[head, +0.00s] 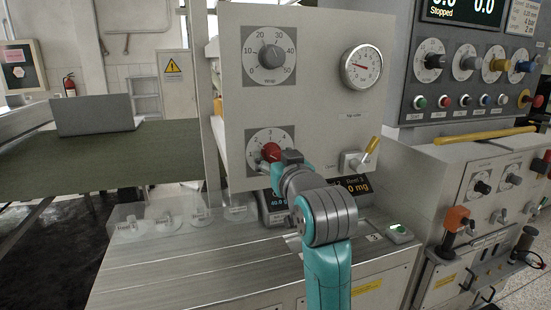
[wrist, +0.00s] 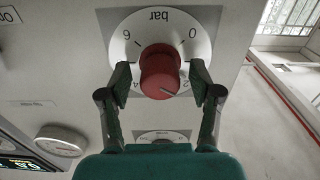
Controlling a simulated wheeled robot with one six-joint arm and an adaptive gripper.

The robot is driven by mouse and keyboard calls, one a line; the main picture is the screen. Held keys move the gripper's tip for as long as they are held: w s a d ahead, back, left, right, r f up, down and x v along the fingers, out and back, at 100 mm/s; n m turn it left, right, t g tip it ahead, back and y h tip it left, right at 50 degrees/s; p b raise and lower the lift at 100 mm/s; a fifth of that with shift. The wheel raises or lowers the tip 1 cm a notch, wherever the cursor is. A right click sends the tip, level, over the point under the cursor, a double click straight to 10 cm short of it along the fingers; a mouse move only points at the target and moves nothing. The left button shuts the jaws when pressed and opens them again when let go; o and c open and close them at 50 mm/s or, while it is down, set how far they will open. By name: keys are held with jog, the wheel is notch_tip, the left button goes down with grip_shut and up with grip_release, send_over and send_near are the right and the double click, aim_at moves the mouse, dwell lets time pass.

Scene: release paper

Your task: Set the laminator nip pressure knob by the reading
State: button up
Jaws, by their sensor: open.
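The red knob (head: 271,151) sits on a white dial at the lower left of the pale panel (head: 315,120). In the wrist view, upside down, the red knob (wrist: 160,72) sits on a dial marked "bar", and its pale line points to the lower right, between the 2 and the 4. My gripper (wrist: 161,80) is open, with one finger on each side of the knob; I cannot tell whether either touches it. In the head view my gripper (head: 278,160) partly covers the dial. The round gauge (head: 361,67) at the upper right has a red needle pointing left, near 2.
A grey knob (head: 271,56) with a 0 to 50 dial is above. A yellow-handled lever (head: 368,152) is right of my gripper. A display (head: 354,186) reading mg stands below the panel. Clear holders (head: 160,219) stand on the left of the bench. Another control panel (head: 470,65) is at right.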

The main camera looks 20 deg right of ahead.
jog(key=c, duration=1.1)
jog(key=shift+c, duration=0.2)
jog(key=shift+m, duration=0.3)
jog(key=m, duration=0.5)
jog(key=shift+m, duration=0.3)
jog(key=m, duration=0.4)
jog(key=shift+m, duration=0.4)
